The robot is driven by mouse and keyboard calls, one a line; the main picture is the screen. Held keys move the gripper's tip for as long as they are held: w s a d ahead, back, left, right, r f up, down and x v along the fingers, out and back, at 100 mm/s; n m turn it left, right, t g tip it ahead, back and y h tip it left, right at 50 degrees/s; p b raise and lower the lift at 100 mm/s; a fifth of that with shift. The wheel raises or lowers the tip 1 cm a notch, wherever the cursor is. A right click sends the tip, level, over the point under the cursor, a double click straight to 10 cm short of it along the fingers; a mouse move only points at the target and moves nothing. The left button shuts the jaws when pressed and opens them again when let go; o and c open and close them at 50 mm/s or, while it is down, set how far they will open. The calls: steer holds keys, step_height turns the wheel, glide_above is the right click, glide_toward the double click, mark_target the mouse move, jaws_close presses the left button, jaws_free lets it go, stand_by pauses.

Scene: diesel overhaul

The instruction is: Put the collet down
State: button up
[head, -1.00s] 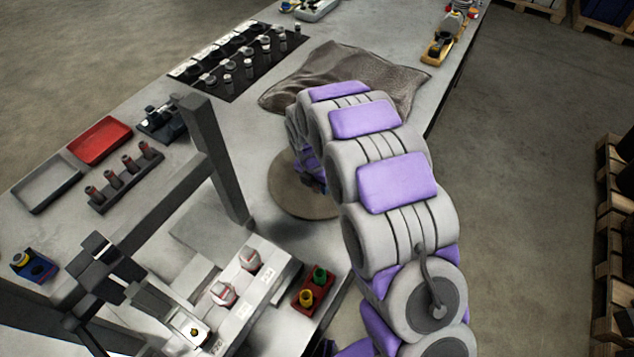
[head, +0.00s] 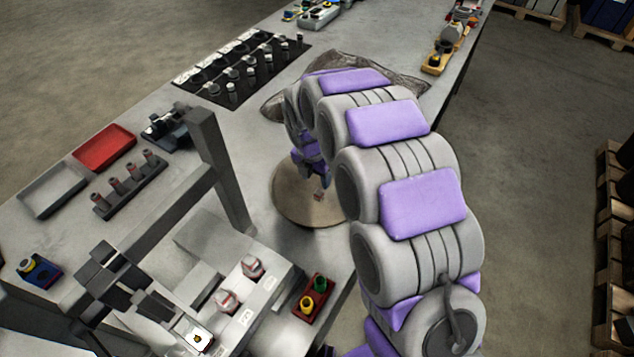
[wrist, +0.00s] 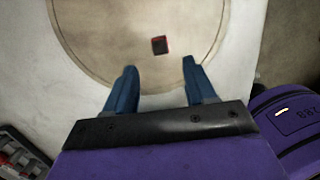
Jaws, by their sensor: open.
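A small dark piece with red edges, apparently the collet (wrist: 159,45), lies on a round tan disc (wrist: 95,40). In the wrist view it is ahead of my gripper (wrist: 160,75), roughly centred between the two blue fingers but beyond their tips, with a gap. My gripper is open and nothing is between its fingers. In the head view my gripper (head: 314,180) is over the disc (head: 290,205), partly hidden by my own arm. A small brownish piece (head: 319,195) shows just below the fingers there.
A crumpled grey cloth (head: 400,78) lies behind my arm. A grey upright frame (head: 215,165) stands left of the disc. A red tray (head: 104,148), a rack of red-topped pieces (head: 130,185) and a small red block with green and yellow pieces (head: 313,300) are on the bench.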

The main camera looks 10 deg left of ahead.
steer(key=shift+s+a+r, duration=0.1)
steer(key=shift+s+r, duration=0.1)
steer(key=shift+r, duration=1.35)
steer(key=shift+r, duration=0.1)
steer(key=s+d+r+m+g, duration=0.1)
steer(key=s+d+r+m, duration=0.5)
steer(key=d, duration=0.3)
steer(key=s+d+r+m, duration=0.5)
steer(key=s+d+m, duration=0.2)
steer(key=d+m, duration=0.15)
steer(key=s+d+r+m+g, duration=0.1)
steer(key=s+d+m, duration=0.3)
steer(key=s+m, duration=0.5)
steer(key=s+d+m+g, duration=0.1)
steer(key=s+d+m, duration=0.4)
steer(key=s, duration=0.8)
steer(key=m, duration=0.3)
steer(key=shift+r+m+y, duration=0.3)
steer(key=shift+r+m, duration=0.05)
steer(key=shift+c, duration=0.5)
